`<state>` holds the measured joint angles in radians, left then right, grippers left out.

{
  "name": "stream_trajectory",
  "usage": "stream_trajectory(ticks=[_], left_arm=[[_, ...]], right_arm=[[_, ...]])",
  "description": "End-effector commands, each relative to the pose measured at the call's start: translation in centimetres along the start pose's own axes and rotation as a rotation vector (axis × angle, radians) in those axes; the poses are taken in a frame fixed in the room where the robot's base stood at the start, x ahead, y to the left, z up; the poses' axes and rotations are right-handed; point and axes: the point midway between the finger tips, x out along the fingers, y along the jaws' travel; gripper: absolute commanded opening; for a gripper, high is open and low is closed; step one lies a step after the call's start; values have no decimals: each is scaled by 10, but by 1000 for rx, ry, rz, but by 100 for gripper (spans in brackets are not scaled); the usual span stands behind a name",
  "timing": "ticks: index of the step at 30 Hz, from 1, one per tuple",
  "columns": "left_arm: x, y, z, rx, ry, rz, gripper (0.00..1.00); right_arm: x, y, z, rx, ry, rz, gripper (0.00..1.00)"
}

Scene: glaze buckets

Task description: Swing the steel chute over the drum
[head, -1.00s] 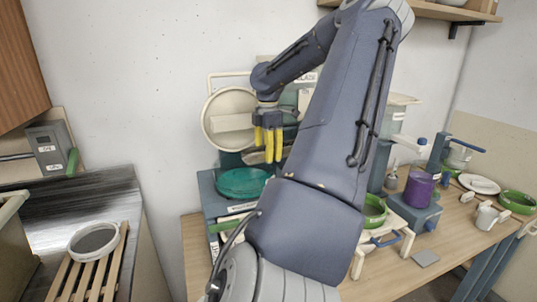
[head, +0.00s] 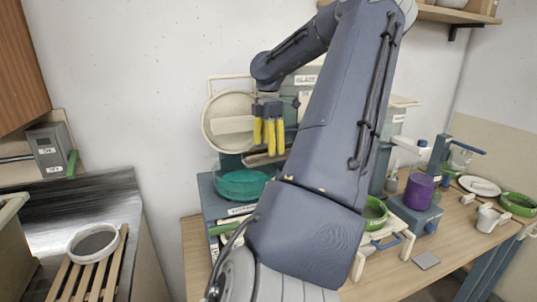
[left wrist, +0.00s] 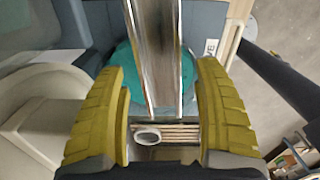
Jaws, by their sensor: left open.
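My left gripper (head: 269,136) is open, its yellow fingers pointing down above the teal round vessel (head: 240,184), which I take for the drum. In the left wrist view a shiny steel chute (left wrist: 155,60) runs down between the two spread fingers (left wrist: 163,120); I see no clear grip on it. The teal vessel also shows behind the chute in that view (left wrist: 188,72). In the head view a grey piece (head: 262,159) below the fingertips looks like part of the chute. The arm hides much of the area to the right. My right gripper is not in view.
A cream round lid (head: 215,138) stands upright behind the gripper, close to it. At lower left a white-rimmed sieve (head: 93,243) sits on a slatted rack.

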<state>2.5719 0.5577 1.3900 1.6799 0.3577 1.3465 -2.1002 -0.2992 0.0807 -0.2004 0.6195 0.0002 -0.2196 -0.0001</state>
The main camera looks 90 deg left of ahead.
Motion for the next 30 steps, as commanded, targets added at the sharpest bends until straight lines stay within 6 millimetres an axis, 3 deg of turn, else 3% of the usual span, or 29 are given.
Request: stream_trajectory(ticks=[6, 15, 30], left_arm=[[-40, 0, 1, 3, -3, 2, 69], [-76, 0, 1, 3, -1, 1, 69], [-85, 0, 0, 1, 0, 0, 70]], right_arm=[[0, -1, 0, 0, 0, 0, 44], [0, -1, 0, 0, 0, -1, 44], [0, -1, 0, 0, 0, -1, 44]])
